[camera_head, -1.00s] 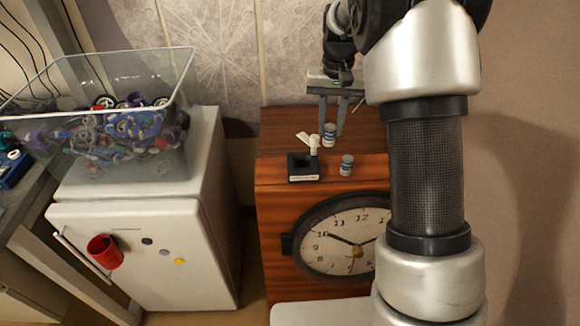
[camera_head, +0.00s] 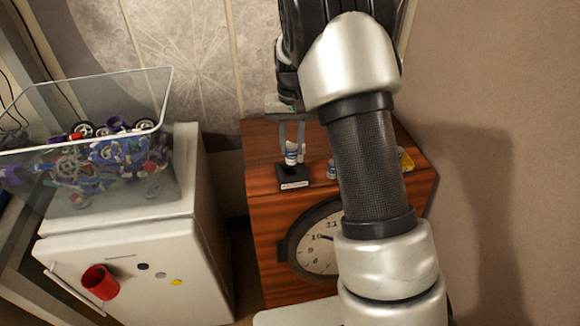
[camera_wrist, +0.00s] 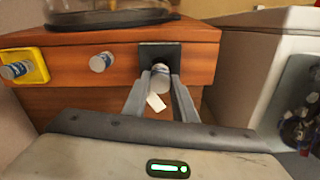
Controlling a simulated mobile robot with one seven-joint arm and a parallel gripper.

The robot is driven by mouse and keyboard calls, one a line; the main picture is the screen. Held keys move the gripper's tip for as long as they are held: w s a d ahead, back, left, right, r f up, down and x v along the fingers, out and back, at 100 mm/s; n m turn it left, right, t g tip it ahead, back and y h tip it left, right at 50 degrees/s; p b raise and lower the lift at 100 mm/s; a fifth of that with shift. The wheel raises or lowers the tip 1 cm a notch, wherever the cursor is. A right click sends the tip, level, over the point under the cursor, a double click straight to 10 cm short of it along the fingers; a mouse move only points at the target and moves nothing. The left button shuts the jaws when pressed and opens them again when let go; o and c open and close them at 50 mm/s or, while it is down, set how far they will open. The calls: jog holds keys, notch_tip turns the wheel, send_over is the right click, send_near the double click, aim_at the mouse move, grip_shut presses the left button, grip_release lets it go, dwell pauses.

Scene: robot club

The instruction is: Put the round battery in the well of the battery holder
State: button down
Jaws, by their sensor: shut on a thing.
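My gripper (camera_head: 291,148) is shut on a round battery (camera_head: 291,157), white with a blue band. It holds the battery upright at the black battery holder (camera_head: 293,184) on the wooden cabinet. In the wrist view, the battery (camera_wrist: 160,76) sits between the fingertips (camera_wrist: 161,80) and overlaps the dark square holder (camera_wrist: 149,53). The well is hidden behind the battery, so I cannot tell whether its lower end is inside. A small white piece (camera_wrist: 155,102) shows between the fingers.
A second battery (camera_head: 331,170) stands right of the holder, beside my arm. A yellow tray (camera_wrist: 38,58) with a battery-like cylinder (camera_wrist: 17,70) lies farther along the wooden cabinet (camera_head: 262,205). A clock (camera_head: 312,244) is below. A clear bin (camera_head: 150,125) of parts stands on the white fridge (camera_head: 130,250).

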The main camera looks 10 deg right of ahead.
aim_at(292, 162)
jog(key=shift+f, duration=3.1)
jog(key=shift+f, duration=0.1)
jog(key=c, duration=1.5)
grip_release()
jog(key=shift+o, duration=0.3)
